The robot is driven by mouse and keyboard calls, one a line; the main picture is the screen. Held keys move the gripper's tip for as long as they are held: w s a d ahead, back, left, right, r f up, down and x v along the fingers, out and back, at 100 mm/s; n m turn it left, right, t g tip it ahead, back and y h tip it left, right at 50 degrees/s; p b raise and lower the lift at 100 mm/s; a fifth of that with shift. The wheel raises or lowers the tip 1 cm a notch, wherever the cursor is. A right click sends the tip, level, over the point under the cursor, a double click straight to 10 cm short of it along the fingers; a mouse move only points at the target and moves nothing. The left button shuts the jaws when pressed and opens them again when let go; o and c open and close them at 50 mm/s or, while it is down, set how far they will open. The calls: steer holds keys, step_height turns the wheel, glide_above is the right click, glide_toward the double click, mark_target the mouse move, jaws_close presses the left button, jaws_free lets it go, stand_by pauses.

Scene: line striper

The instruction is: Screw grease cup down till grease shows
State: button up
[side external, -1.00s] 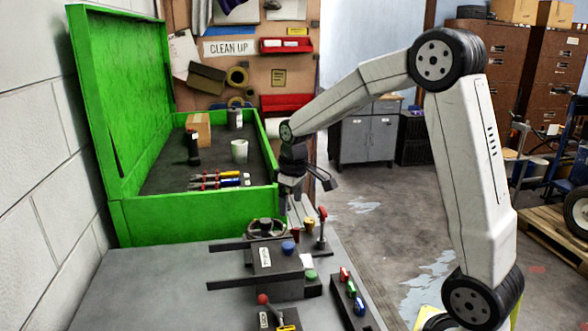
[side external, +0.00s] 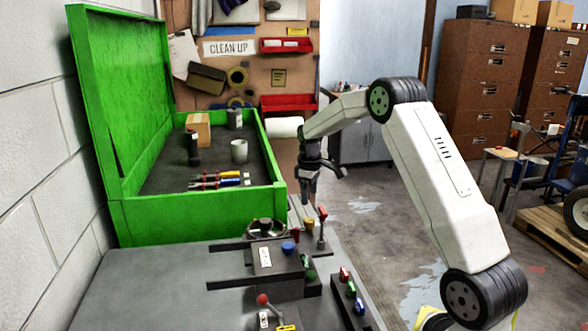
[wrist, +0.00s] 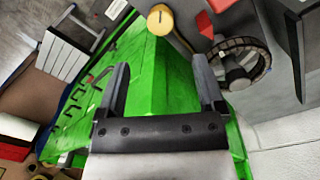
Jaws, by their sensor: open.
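A small yellow-orange cup (side external: 309,225) stands on the machine's right edge, between a red cup (side external: 295,235) and a red-topped lever (side external: 322,212). It looks like the grease cup, but I cannot be sure. In the wrist view, a round yellow cap (wrist: 160,19) on a stem shows at the top centre, beyond the fingertips. My gripper (side external: 310,200) points down above the cups, apart from them. In the wrist view, my gripper (wrist: 160,72) has its fingers wide apart with nothing between them. No grease can be made out.
A handwheel (side external: 266,228) stands left of the cups and also shows in the wrist view (wrist: 245,62). Blue (side external: 289,248) and green (side external: 310,275) knobs are nearer the camera. An open green toolbox (side external: 195,220) stands behind left. Free space lies to the right.

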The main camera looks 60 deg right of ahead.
mark_target(309, 219)
steer(key=shift+f, duration=0.75)
steer(key=shift+f, duration=0.1)
steer(key=shift+d+f, duration=0.1)
steer(key=shift+f, duration=3.65)
jaws_close()
